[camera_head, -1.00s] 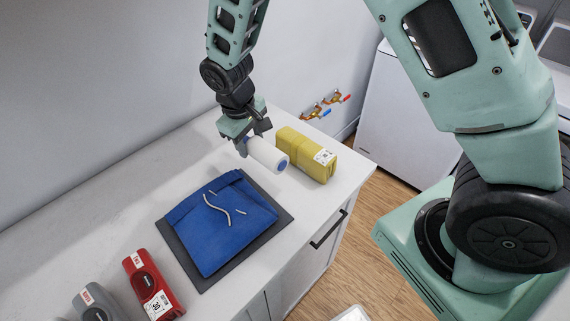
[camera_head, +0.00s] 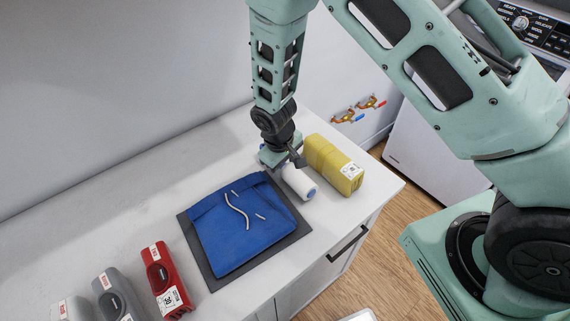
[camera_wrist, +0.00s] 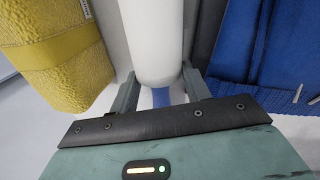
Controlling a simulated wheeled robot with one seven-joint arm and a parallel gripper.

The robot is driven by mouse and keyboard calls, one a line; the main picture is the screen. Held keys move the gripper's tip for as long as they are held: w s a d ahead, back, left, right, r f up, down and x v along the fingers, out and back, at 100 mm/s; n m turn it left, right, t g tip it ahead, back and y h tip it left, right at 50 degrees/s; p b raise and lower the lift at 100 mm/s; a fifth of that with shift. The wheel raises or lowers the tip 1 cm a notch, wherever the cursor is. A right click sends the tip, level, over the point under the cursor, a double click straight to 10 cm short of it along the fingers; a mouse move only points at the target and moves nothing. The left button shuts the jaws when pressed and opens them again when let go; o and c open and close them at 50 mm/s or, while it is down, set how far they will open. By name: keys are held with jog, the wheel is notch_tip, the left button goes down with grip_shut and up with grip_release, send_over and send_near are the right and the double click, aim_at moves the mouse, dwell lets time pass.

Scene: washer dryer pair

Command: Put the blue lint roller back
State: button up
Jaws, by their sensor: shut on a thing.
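The lint roller (camera_head: 297,182) has a white roll with a blue end and lies along the counter, between the yellow package and the folded blue cloth. In the wrist view its white roll (camera_wrist: 155,40) points away from me and its blue handle (camera_wrist: 161,97) is between the fingers. My gripper (camera_head: 282,158) is shut on the handle, low at the counter top. My gripper's fingers (camera_wrist: 160,92) also show in the wrist view, one on each side of the handle. The end of the handle is hidden by the gripper body. I cannot tell whether the roller touches the counter.
A yellow package (camera_head: 332,163) stands close on the right of the roller. A blue cloth (camera_head: 240,222) lies on a dark grey mat (camera_head: 292,236) on the left. A red bottle (camera_head: 167,279) and grey bottles (camera_head: 117,293) are at the front left. The counter (camera_head: 120,190) behind is clear.

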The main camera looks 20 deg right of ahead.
jog(key=shift+f, duration=0.35)
jog(key=shift+f, duration=0.1)
jog(key=o, duration=0.9)
jog(key=shift+f, duration=0.1)
jog(key=shift+o, duration=0.2)
notch_tip(320, 180, up, 12)
jog(key=s+a+b, duration=0.1)
jog(key=a+b, duration=0.1)
jog(key=b, duration=0.2)
jog(key=s+a+r+n+y, duration=0.1)
jog(key=s+r, duration=0.4)
jog(key=s, duration=0.7)
jog(key=s+a+r+n+y, duration=0.1)
jog(key=s+r, duration=0.5)
jog(key=s, duration=0.6)
jog(key=shift+r+g, duration=0.2)
jog(key=shift+g, duration=0.2)
